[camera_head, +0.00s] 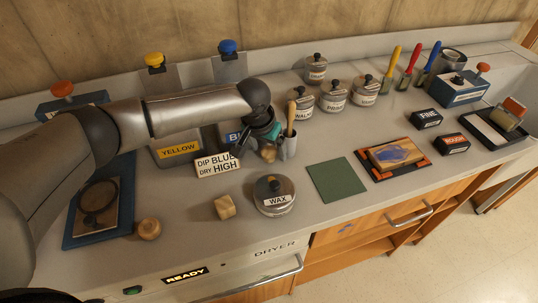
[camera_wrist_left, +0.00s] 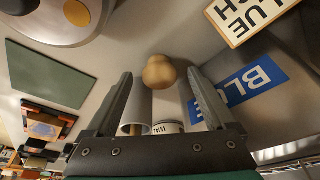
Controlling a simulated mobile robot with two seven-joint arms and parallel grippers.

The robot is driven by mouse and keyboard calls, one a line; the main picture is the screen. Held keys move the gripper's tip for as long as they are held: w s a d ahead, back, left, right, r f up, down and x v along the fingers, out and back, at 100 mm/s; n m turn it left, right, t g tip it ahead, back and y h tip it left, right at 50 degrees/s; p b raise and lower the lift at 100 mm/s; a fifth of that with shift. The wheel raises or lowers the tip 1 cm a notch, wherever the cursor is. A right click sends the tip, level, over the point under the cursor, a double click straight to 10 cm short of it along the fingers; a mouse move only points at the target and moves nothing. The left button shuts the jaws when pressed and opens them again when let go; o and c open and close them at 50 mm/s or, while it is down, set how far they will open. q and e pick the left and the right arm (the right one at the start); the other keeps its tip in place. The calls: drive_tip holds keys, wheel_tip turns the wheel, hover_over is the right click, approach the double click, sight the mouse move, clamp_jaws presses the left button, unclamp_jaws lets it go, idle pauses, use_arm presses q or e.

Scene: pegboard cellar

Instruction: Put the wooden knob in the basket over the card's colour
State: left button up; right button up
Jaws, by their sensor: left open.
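A small rounded wooden knob (camera_wrist_left: 158,72) lies between the spread fingertips of my left gripper (camera_wrist_left: 160,76) in the left wrist view; gaps show on both sides. In the head view the knob (camera_head: 268,153) is just below the left gripper (camera_head: 266,140), left of a grey cup. The card (camera_head: 217,164) reads "DIP BLUE DRY HIGH". The blue-labelled station (camera_head: 232,136) stands behind the gripper, partly hidden; its blue label (camera_wrist_left: 250,88) shows in the wrist view. The yellow-labelled station (camera_head: 179,150) is to its left. I cannot make out the baskets. My right gripper is not visible.
A grey cup (camera_head: 288,146) holding a brush stands close right of the gripper. A wax tin (camera_head: 274,196), wooden cube (camera_head: 225,207) and another round wooden piece (camera_head: 149,229) stand in front. A green mat (camera_head: 336,180) is bare. The dryer panel (camera_head: 185,275) reads "READY".

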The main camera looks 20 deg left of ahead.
use_arm(q)
clamp_jaws()
idle(0.8)
